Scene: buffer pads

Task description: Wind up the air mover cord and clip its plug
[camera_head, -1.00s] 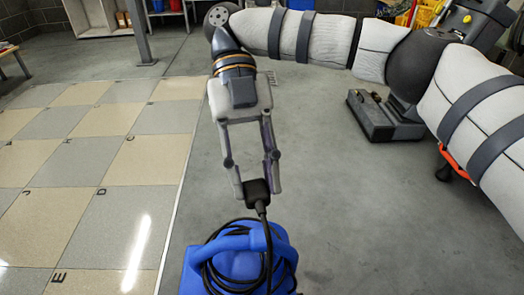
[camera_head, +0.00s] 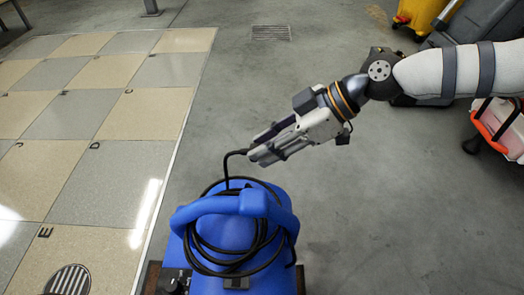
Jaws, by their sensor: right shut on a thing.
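The blue air mover (camera_head: 225,230) stands at the bottom centre, its handle (camera_head: 210,208) on top. The black cord (camera_head: 226,172) lies in several loose loops around the handle and over the top of the body. Its free end rises on the left and bends right into my right gripper (camera_head: 262,152). That gripper is shut on the plug, which the fingers mostly hide, and is above and just behind the air mover, pointing left and down. I cannot make out the plug clip. My left gripper is not in view.
A tiled floor area (camera_head: 120,185) lies left, with a round grate (camera_head: 68,280) at the bottom. The grey floor (camera_head: 400,220) at right is clear. A floor drain (camera_head: 270,32) is behind. An orange-edged white box (camera_head: 500,125) and a yellow bucket (camera_head: 418,12) stand at right.

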